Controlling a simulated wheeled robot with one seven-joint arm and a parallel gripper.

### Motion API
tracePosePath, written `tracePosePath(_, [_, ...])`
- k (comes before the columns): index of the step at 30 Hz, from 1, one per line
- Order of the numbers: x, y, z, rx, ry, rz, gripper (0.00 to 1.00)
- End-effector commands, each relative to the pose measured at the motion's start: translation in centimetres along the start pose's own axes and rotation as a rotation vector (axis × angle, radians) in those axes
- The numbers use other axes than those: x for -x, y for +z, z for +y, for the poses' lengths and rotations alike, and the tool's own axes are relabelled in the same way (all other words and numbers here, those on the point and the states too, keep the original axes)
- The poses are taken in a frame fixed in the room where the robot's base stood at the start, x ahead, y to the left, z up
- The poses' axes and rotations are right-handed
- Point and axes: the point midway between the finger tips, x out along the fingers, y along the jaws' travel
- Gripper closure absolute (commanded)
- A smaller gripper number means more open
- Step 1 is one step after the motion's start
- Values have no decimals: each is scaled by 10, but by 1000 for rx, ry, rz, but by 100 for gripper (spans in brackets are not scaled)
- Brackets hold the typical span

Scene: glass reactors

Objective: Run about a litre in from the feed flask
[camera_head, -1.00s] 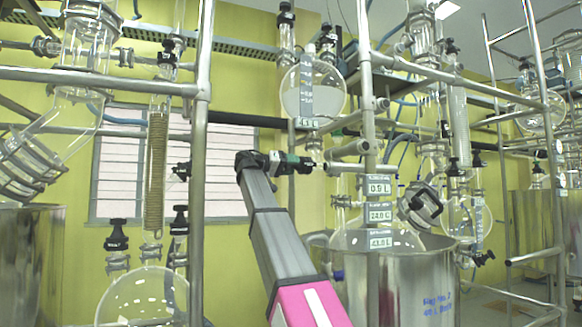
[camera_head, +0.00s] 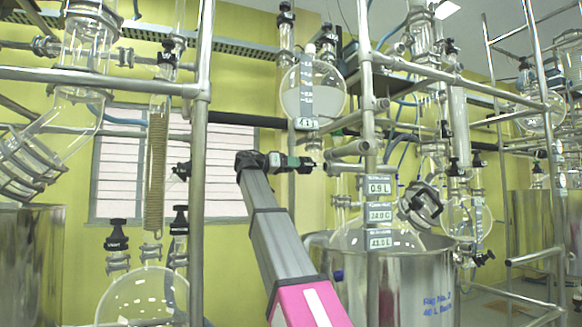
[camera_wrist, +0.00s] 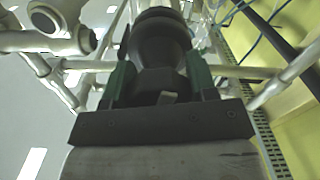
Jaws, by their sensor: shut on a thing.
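The feed flask (camera_head: 326,92) is a round glass vessel hung high at the centre, with a grey strip down its front. My gripper (camera_head: 312,164) is just under the flask's outlet. It is shut on a black valve knob, which shows between the green fingers in the wrist view (camera_wrist: 160,38). The knob's turn angle cannot be told. The glass reactor (camera_head: 375,238) sits in a steel vessel below right. Stacked tags (camera_head: 380,214) above it show 0.9 L on top, with two more readings below.
Steel frame posts and rails (camera_head: 199,150) stand left and right of my arm. Another glass reactor (camera_head: 142,297) with a vent valve (camera_head: 117,235) is at lower left. A steel pot (camera_head: 415,285) stands at lower right. Hoses and pipes crowd the space behind.

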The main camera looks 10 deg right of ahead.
Motion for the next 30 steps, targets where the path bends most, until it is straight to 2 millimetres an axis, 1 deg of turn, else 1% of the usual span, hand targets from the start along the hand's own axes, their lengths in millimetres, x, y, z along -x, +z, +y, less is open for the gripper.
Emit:
tracePosePath(5, [0, 2, 0, 1, -1, -3, 71])
tracePosePath(6, [0, 2, 0, 2, -1, -3, 34])
tracePosePath(7, [0, 2, 0, 2, -1, -2, 25])
tracePosePath(8, [0, 2, 0, 2, 0, -2, 22])
tracePosePath(16, [1, 1, 0, 2, 0, -1, 22])
tracePosePath(20, [9, 0, 0, 2, -2, 0, 22])
tracePosePath(23, [24, 0, 0, 2, -2, -1, 22])
tracePosePath(30, [69, 0, -1, 2, -3, 0, 22])
